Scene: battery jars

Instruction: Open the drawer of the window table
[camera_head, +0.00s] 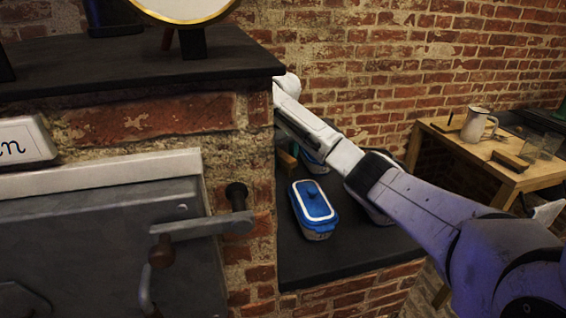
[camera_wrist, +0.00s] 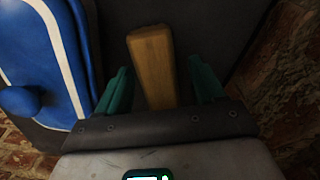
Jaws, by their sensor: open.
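A light wooden table (camera_head: 455,148) stands at the right in the head view. No drawer front can be made out on it, and I cannot tell whether it is the window table. My gripper (camera_wrist: 158,72) is open in the wrist view, with its two green fingers on either side of a wooden block (camera_wrist: 152,62). I cannot tell whether the fingers touch the block. In the head view my arm crosses the dark shelf toward the brick corner, and the gripper itself is hidden.
A blue-lidded dish (camera_head: 314,203) sits on the dark shelf (camera_head: 340,262); a blue lid is close left of my gripper. A mug (camera_head: 477,126) and glasses (camera_head: 531,148) stand on the wooden table. A grey metal door (camera_head: 90,250) and brickwork fill the left.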

